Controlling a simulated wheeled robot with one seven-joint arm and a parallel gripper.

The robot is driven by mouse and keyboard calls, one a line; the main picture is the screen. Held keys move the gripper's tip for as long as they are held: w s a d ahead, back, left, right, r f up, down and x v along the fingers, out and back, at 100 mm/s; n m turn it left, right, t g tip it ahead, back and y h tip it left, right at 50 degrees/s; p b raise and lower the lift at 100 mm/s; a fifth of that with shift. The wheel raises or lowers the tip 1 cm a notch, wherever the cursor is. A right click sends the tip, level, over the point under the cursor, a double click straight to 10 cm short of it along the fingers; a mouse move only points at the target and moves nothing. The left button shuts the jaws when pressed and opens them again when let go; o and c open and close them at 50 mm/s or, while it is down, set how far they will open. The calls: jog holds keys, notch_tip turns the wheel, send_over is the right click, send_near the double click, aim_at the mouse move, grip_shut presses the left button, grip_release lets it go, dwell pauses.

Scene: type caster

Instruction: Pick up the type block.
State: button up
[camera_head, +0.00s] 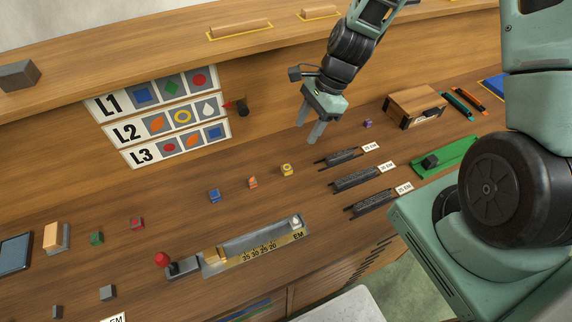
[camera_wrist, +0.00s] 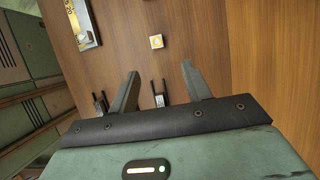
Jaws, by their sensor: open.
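Several small type blocks stand on the wooden desk, and I cannot tell which one the task means. A yellow block (camera_head: 287,170) is nearest my gripper. It also shows in the wrist view (camera_wrist: 156,41), with a pale top face, beyond the fingertips. An orange block (camera_head: 252,183) and a blue block (camera_head: 214,195) stand left of it. A green block (camera_head: 96,238) and a red block (camera_head: 137,223) are farther left, and a purple block (camera_head: 367,123) is at right. My gripper (camera_head: 309,138) is open and empty above the desk, its fingers (camera_wrist: 160,70) apart.
A metal composing stick (camera_head: 255,252) with a white-topped block (camera_head: 296,222) lies in front. Dark racks (camera_head: 355,178) with labels lie right of the yellow block. A sign board (camera_head: 165,115) shows rows L1 to L3. A wooden box (camera_head: 415,106) and green tray (camera_head: 450,157) are at right.

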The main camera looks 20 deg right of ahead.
jog(key=p, duration=0.2)
send_over(287, 167)
jog(key=d, duration=0.3)
jog(key=f, duration=0.7)
jog(key=shift+w, duration=0.3)
jog(key=shift+s+a+f+p, duration=0.2)
jog(key=shift+a+f+p, duration=0.15)
jog(key=shift+f+p, duration=0.15)
jog(key=p+x, duration=0.1)
jog(key=x, duration=0.1)
jog(key=shift+s+a+f+p, duration=0.1)
jog(key=shift+a+f+p, duration=0.2)
jog(key=shift+p, duration=0.05)
jog(key=shift+a+f, duration=0.2)
jog(key=shift+f, duration=0.45)
grip_shut()
